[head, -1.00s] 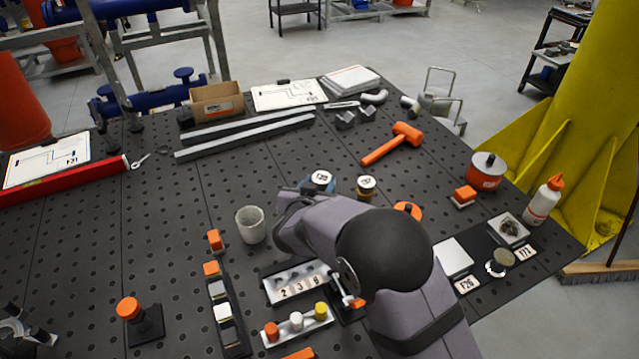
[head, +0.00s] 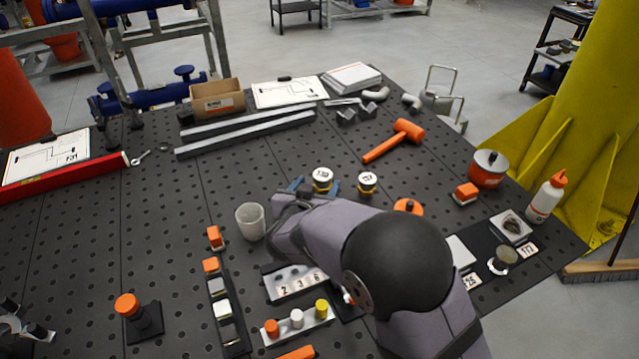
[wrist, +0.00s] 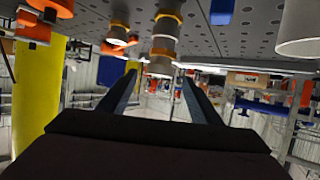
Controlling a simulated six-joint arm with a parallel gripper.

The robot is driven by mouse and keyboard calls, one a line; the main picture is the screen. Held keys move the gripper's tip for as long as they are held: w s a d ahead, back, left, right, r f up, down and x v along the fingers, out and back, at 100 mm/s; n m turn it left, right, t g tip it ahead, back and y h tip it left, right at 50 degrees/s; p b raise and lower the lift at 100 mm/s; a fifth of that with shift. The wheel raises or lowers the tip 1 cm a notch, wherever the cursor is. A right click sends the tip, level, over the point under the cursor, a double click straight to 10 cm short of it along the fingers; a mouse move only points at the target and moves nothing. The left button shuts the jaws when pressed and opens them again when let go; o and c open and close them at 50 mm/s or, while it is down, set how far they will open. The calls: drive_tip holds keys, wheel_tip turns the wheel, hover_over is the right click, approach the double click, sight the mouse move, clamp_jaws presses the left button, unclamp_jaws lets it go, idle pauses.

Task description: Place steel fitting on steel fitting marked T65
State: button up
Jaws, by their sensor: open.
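I cannot read either label surely, so I cannot tell which is T65. My gripper (head: 316,186) is open, its blue fingertips either side of the left fitting. In the wrist view, which is upside down, the open fingers (wrist: 160,82) point toward that fitting (wrist: 163,45). The other fitting (wrist: 118,37) is outside the fingers. I cannot tell whether either finger touches metal.
A grey cup (head: 251,222) stands left of my gripper. An orange mallet (head: 394,141) lies behind, right. A numbered block (head: 290,282) and a tray of coloured pegs (head: 297,322) lie in front.

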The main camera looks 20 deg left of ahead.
drive_tip(key=b+v, duration=0.1)
drive_tip(key=v, duration=0.7)
drive_tip(key=shift+s, duration=0.1)
drive_tip(key=w+d+f+n+g+y+b, duration=0.1)
drive_tip(key=w+d+f+g+y+b, duration=0.2)
drive_tip(key=d, duration=0.4)
drive_tip(key=s+d+f+g, duration=0.2)
drive_tip(key=s+d, duration=0.1)
drive_tip(key=d, duration=0.3)
drive_tip(key=s+d+f+g+h, duration=0.1)
drive_tip(key=s+d+f+g, duration=0.1)
drive_tip(key=d, duration=0.4)
drive_tip(key=s+d+f+g+h, duration=0.1)
drive_tip(key=s+d+f+g, duration=0.1)
drive_tip(key=s+d, duration=0.3)
drive_tip(key=shift+d+f+g, duration=0.3)
drive_tip(key=shift+d+f, duration=0.3)
drive_tip(key=shift+f, duration=0.15)
drive_tip(key=s+d+m+g+h+p, duration=0.2)
drive_tip(key=s+d+m+g, duration=0.1)
drive_tip(key=s+d, duration=0.7)
drive_tip(key=shift+s+d+f+g+h+p, duration=0.15)
drive_tip(key=shift+d+f+g+h+p, duration=0.2)
drive_tip(key=shift+d, duration=0.65)
